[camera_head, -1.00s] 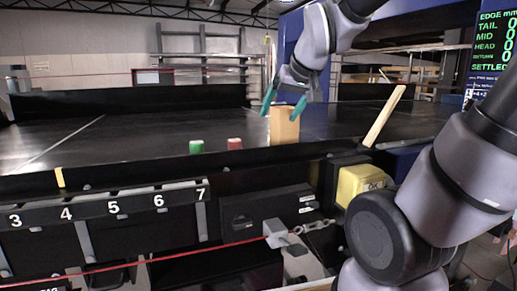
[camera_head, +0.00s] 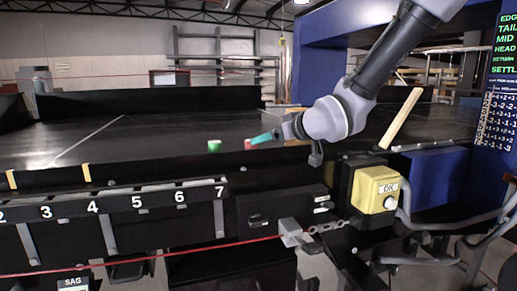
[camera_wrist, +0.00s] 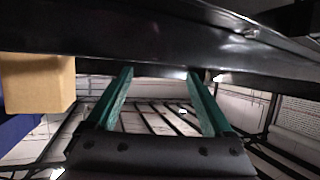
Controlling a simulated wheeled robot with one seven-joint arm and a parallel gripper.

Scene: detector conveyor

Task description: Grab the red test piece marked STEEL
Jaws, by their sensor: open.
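The small red test piece (camera_head: 248,144) sits on the dark conveyor belt in the head view; no lettering on it can be read. A small green piece (camera_head: 214,146) stands just left of it. My gripper (camera_head: 262,137) reaches in from the right with its teal fingers pointing left, close to the red piece and overlapping its right side in the picture. Whether they touch cannot be told. In the wrist view my gripper (camera_wrist: 160,72) has its two fingers apart with nothing between them. The red piece does not show there.
A tan block (camera_wrist: 38,83) is beside the fingers in the wrist view, mostly hidden behind my arm in the head view. Numbered bins (camera_head: 140,203) line the front.

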